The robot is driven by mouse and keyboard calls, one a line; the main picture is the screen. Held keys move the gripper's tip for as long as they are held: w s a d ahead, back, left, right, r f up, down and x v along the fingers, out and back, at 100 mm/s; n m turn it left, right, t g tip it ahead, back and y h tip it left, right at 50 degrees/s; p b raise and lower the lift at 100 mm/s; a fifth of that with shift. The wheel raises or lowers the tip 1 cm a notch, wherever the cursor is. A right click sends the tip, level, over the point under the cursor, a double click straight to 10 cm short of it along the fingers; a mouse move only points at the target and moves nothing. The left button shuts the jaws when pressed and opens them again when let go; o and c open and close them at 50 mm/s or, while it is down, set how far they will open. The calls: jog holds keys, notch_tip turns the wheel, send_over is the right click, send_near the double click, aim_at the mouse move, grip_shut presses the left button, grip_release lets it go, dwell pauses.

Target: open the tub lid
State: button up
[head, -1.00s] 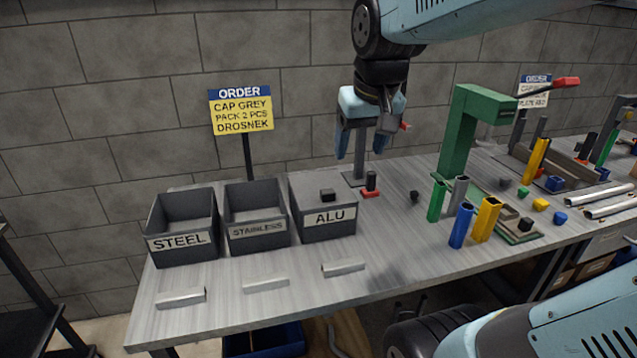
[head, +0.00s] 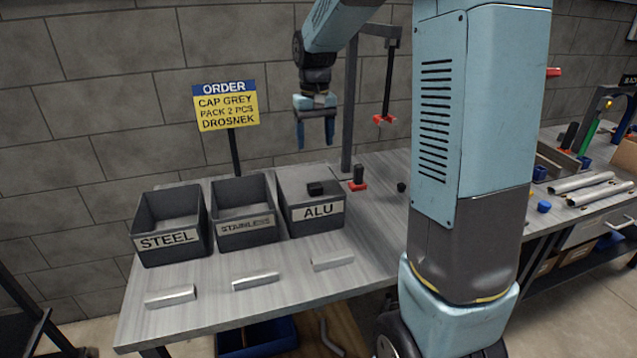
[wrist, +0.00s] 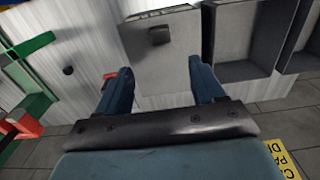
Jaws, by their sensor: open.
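The ALU tub (head: 328,219) stands at the right end of a row of three dark grey tubs on the bench. Its top is covered by a flat grey lid (head: 298,181) with a small black knob (head: 316,188). In the wrist view the lid (wrist: 176,62) and its knob (wrist: 159,35) lie ahead of the fingers. My gripper (head: 316,146) is open and empty, pointing down above the back of the ALU tub, clear of the lid. In the wrist view my gripper's fingers (wrist: 160,84) are spread apart, with nothing between them.
The open STEEL tub (head: 168,241) and STAINLESS tub (head: 246,227) stand left of the ALU tub. A small red-based black item (head: 358,179) and a grey post (head: 349,110) stand just right of it. Three metal pieces, one of them here (head: 256,281), lie in front. My arm hides the bench's middle.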

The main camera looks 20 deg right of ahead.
aim_at(315, 185)
notch_tip(315, 185, down, 14)
jog(key=shift+r, duration=0.1)
dwell(0.5)
jog(key=shift+c, duration=0.5)
